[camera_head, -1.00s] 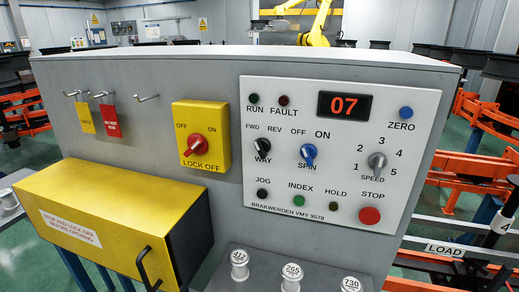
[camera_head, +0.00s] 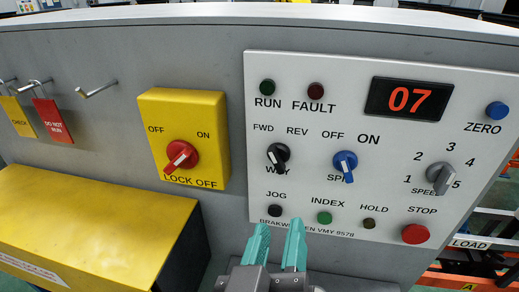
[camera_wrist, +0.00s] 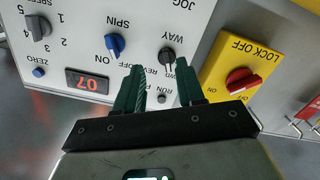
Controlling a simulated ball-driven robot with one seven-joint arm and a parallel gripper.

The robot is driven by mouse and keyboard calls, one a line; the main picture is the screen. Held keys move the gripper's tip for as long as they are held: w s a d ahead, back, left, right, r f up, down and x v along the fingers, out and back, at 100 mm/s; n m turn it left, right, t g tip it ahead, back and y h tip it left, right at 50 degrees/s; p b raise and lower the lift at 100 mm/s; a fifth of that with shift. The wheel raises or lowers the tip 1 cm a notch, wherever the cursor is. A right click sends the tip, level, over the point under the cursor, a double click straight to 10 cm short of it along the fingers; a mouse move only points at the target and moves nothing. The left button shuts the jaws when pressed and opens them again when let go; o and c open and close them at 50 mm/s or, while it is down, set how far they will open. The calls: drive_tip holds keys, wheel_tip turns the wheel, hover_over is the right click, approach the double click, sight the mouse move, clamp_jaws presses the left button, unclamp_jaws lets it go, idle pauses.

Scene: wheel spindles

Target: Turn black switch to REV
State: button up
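The black switch (camera_head: 278,155), labelled WAY, sits at the left of the white control panel (camera_head: 375,95), under the FWD and REV marks. Its pointer is small, and I cannot tell for sure which mark it points to. In the wrist view, where the panel appears upside down, the black switch (camera_wrist: 167,55) shows near the gap between my fingertips. My gripper (camera_head: 280,226) has two teal fingers spread apart with nothing between them. In the head view the fingertips appear below the switch, near the JOG and INDEX buttons. No contact with the switch is visible.
The blue SPIN switch (camera_head: 345,163) is just right of the black one. A yellow lock-off box with a red knob (camera_head: 181,156) stands to the left. JOG (camera_head: 275,210), INDEX (camera_head: 324,218) and red STOP (camera_head: 415,234) buttons line the panel's lower part. A yellow cover (camera_head: 85,220) juts out lower left.

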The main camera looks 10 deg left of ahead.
sight(276, 164)
drive_tip(key=shift+t, duration=0.4)
drive_tip(key=w, duration=0.3)
drive_tip(key=w+a+r+p, duration=0.1)
drive_tip(key=w, duration=0.3)
drive_tip(key=w+r, duration=0.1)
drive_tip(key=w, duration=0.2)
drive_tip(key=shift+w+a+r+p, duration=0.15)
drive_tip(key=shift+a+p, duration=0.2)
drive_tip(key=shift+p, duration=0.05)
clamp_jaws()
